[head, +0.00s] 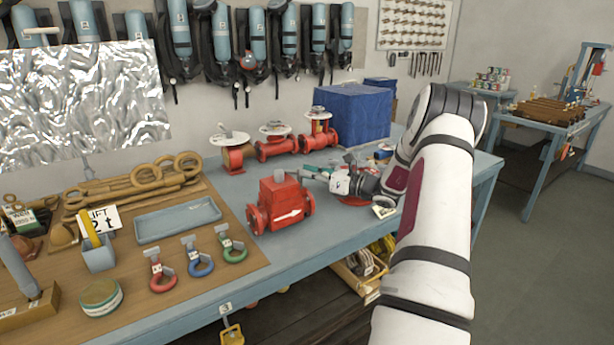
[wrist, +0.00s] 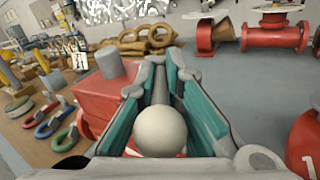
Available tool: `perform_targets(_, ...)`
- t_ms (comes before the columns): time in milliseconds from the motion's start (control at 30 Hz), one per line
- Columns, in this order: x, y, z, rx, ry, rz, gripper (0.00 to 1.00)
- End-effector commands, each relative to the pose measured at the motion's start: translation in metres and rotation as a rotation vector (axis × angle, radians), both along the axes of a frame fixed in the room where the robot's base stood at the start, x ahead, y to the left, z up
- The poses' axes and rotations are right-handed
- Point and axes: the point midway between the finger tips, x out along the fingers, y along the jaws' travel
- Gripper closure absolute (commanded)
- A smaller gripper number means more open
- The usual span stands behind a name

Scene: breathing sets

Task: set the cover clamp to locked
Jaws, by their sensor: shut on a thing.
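A red valve body (head: 281,203) with a white arrow and a grey cylinder on top stands on the blue bench. My gripper (head: 318,172) reaches it from the right, beside its upper part. In the wrist view, my gripper (wrist: 166,105) has its teal-padded fingers on either side of a grey lever with a pale ball knob (wrist: 160,131), shut on it. This lever appears to be the cover clamp's handle. The red body (wrist: 104,90) lies just left of the fingers. Where the lever joins the body is hidden, and I cannot read its locked or unlocked position.
Red pipe fittings (head: 276,147) with pale discs stand behind, near a blue covered box (head: 352,112). A red part (wrist: 305,145) is close to my gripper's right. A blue tray (head: 178,221) and coloured shackles (head: 200,262) lie left. Bare bench (wrist: 240,85) shows beyond the fingers.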

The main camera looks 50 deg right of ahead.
Motion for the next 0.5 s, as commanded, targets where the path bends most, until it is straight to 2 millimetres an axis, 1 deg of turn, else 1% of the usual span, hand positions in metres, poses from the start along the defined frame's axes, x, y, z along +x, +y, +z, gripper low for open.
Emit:
perform_targets(33,0.0012,-0.0049,-0.0026,-0.005,-0.001,0.033,1.0)
perform_targets(167,0.0026,-0.0081,-0.0031,-0.005,-0.001,0.132,1.0)
perform_targets(300,0.0033,-0.0095,-0.0033,-0.002,-0.001,0.222,1.0)
perform_targets(500,0.0034,-0.0101,-0.0027,-0.001,0.0,0.31,1.0)
